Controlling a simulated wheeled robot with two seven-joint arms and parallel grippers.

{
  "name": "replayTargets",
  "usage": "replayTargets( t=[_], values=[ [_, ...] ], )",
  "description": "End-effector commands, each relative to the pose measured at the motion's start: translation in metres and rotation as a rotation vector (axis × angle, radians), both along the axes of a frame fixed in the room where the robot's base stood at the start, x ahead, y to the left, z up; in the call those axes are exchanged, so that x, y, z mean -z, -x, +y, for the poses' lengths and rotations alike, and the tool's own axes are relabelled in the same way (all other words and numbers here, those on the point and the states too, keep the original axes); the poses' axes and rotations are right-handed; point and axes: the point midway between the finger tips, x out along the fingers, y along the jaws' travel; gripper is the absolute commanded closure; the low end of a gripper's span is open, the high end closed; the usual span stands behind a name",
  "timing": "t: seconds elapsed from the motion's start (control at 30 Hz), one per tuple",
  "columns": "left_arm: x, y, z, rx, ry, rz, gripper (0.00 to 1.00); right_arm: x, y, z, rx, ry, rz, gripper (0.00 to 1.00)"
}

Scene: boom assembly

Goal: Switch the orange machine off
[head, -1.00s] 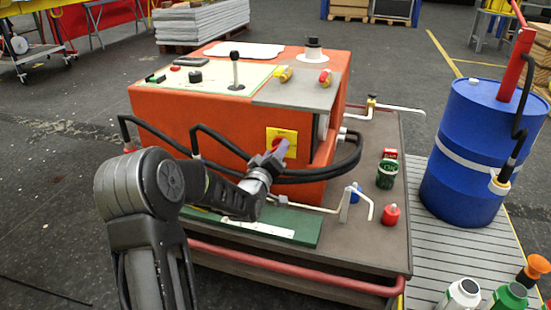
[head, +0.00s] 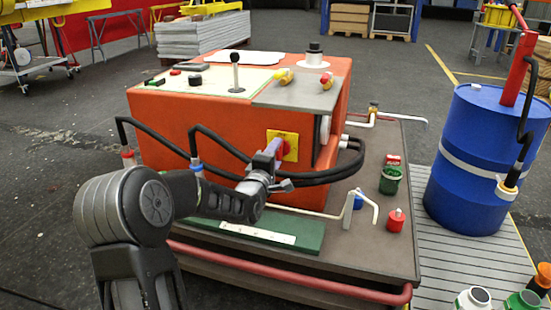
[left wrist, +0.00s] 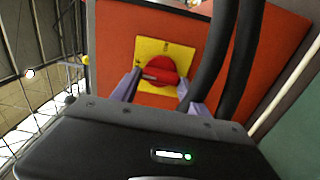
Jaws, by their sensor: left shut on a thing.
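The orange machine (head: 225,128) stands on a dark cart. A red rotary switch on a yellow plate (head: 293,146) is on its front face. In the left wrist view the red switch (left wrist: 161,71) sits in the middle of the yellow plate (left wrist: 150,48), with its grip bar lying roughly crosswise. My left gripper (head: 274,149) reaches the switch from the front; its two purple-grey fingers (left wrist: 158,84) lie on either side of the knob and are shut on it. The fingers partly hide the knob in the head view. My right gripper is not in view.
Black hoses (head: 310,178) loop beside the switch, close to my left gripper. A green plate (head: 250,232), a green cup (head: 390,180) and a red bottle (head: 396,221) are on the cart. A blue barrel (head: 472,160) stands at right.

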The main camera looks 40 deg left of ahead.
Motion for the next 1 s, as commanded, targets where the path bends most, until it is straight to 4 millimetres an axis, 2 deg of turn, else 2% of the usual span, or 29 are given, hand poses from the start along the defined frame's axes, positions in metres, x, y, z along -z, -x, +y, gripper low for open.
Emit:
replayTargets(
  t=[0.53,0.57,0.8,1.0],
  values=[
    [-0.0001,0.0002,0.001,-0.002,0.033,-0.012,0.88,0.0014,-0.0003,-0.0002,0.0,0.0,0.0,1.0],
    [-0.0001,0.0002,0.001,-0.002,0.033,-0.012,0.45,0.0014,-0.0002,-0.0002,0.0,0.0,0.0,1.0],
    [0.0001,0.0001,0.0006,-0.001,0.031,-0.011,0.25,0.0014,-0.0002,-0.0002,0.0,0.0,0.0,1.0],
    [0.0002,0.0001,0.0003,-0.001,0.031,-0.011,0.25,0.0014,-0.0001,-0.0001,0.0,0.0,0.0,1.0]
  ],
)
